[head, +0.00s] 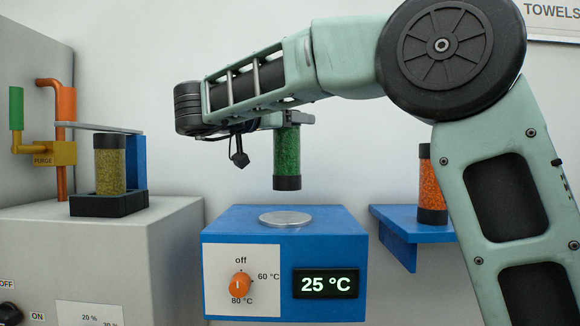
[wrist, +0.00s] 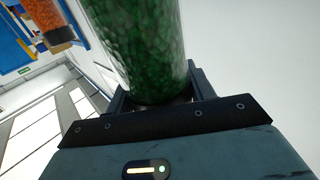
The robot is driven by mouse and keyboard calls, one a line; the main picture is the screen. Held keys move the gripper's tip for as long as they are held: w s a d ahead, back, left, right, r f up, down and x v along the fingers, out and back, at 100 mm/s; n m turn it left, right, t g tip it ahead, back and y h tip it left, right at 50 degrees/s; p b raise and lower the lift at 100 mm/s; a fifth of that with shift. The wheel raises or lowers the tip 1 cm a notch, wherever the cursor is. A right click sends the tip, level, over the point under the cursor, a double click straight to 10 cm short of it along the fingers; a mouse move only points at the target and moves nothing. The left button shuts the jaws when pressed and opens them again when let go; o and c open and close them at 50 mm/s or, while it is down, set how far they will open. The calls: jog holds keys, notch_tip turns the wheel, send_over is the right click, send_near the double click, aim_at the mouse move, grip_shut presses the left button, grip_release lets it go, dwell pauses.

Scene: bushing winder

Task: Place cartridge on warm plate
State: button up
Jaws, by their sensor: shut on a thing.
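The green-filled cartridge (head: 286,152) with black end caps hangs upright from my gripper (head: 284,118) in the head view. My gripper is shut on its upper part. The cartridge's lower cap is a little above the round metal warm plate (head: 286,218) on top of the blue heater box (head: 218,224), with a gap between them. The knob (head: 240,285) points up toward "off", and the display (head: 326,283) reads 25 °C. In the wrist view the green cartridge (wrist: 140,45) fills the space between the jaws; the fingertips are largely hidden.
An orange cartridge (head: 432,185) stands on a blue wall shelf (head: 410,222) at right, partly behind my arm. A yellowish cartridge (head: 110,165) stands in a black holder (head: 110,205) on the grey machine (head: 110,250) at left, beside the purge valve (head: 55,153).

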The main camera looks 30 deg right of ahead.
aim_at(291, 148)
jog(key=shift+f+p, duration=0.55)
jog(key=shift+f, duration=2.25)
jog(key=o, duration=1.5)
jog(key=shift+a, duration=0.1)
jog(key=s+a+b, duration=0.2)
jog(key=a+b, duration=0.2)
jog(key=a, duration=0.7)
jog(key=shift+s+a, duration=0.15)
jog(key=shift+a, duration=0.15)
